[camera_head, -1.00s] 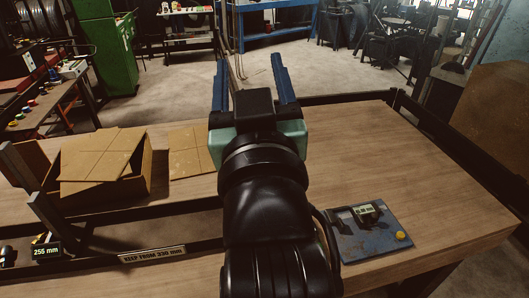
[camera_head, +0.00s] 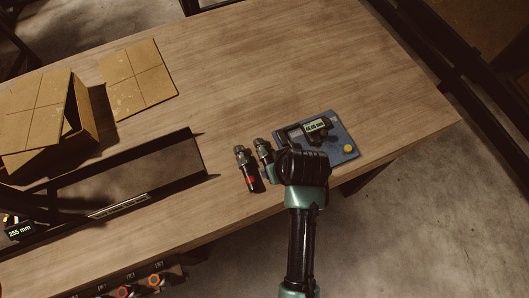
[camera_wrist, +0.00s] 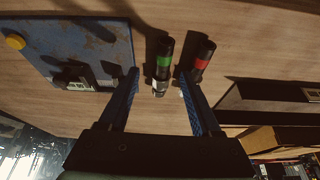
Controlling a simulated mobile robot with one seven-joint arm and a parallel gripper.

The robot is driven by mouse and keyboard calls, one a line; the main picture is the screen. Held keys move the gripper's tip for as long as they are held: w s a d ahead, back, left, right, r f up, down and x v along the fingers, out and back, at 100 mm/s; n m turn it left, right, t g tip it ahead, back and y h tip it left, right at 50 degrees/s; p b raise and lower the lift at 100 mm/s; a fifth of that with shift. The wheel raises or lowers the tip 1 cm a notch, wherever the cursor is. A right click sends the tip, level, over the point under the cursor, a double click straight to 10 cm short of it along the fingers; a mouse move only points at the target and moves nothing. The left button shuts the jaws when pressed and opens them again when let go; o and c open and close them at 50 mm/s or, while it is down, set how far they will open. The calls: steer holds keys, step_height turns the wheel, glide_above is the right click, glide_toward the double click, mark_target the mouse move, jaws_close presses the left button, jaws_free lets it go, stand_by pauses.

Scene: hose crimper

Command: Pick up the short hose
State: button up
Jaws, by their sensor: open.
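Two short black hoses with metal end fittings lie side by side on the wooden table. One has a red band (camera_head: 247,169); it also shows in the wrist view (camera_wrist: 203,58). The other has a green band (camera_wrist: 164,60); in the head view (camera_head: 263,149) it is partly hidden by my arm. I cannot tell which is shorter. My gripper (camera_wrist: 159,76) is open and empty, its blue fingers pointing toward the hoses. The green-banded hose shows between the fingertips, the red-banded one by the right finger. Contact is not visible. The head view hides the fingers behind my wrist.
A blue plate with a digital gauge (camera_head: 345,149) lies right of the hoses. A dark-framed tray (camera_head: 165,165) is to their left, with a cardboard box (camera_head: 87,110) and a flat cardboard sheet (camera_head: 140,80) beyond. The table's far middle is clear.

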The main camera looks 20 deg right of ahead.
mark_target(266, 160)
steer(key=shift+w+a+p+x, duration=0.15)
steer(key=shift+p+x, duration=0.2)
steer(key=shift+x, duration=0.75)
steer(key=shift+w+a+p+x, duration=0.1)
steer(key=shift+p+x, duration=0.2)
steer(key=shift+x, duration=0.8)
steer(key=shift+w+f, duration=0.25)
steer(key=shift+f, duration=0.35)
jaws_close()
